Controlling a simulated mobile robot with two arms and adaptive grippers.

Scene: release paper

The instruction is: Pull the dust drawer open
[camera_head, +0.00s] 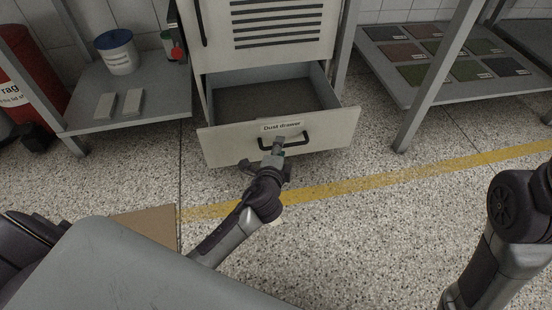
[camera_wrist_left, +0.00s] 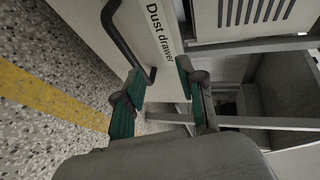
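The dust drawer (camera_head: 225,145) is a pale drawer labelled "Dust drawer", low in a cabinet. It stands pulled well out, and its grey inside shows empty. Its dark bar handle (camera_head: 297,138) is on the front panel. My left gripper (camera_head: 268,158) is at the handle's left part. In the left wrist view its green-padded fingers (camera_wrist_left: 158,92) are spread apart. The near end of the handle (camera_wrist_left: 128,45) lies close to the left finger; I cannot tell whether they touch. My right arm shows at the right edge of the head view, with its gripper out of frame.
A left shelf (camera_head: 160,108) holds a white tub (camera_head: 117,52) and two small grey blocks. A right shelf (camera_head: 420,98) holds several coloured squares. A red cylinder (camera_head: 30,80) stands far left. A cardboard sheet (camera_head: 150,224) lies on the speckled floor, which is clear before the drawer.

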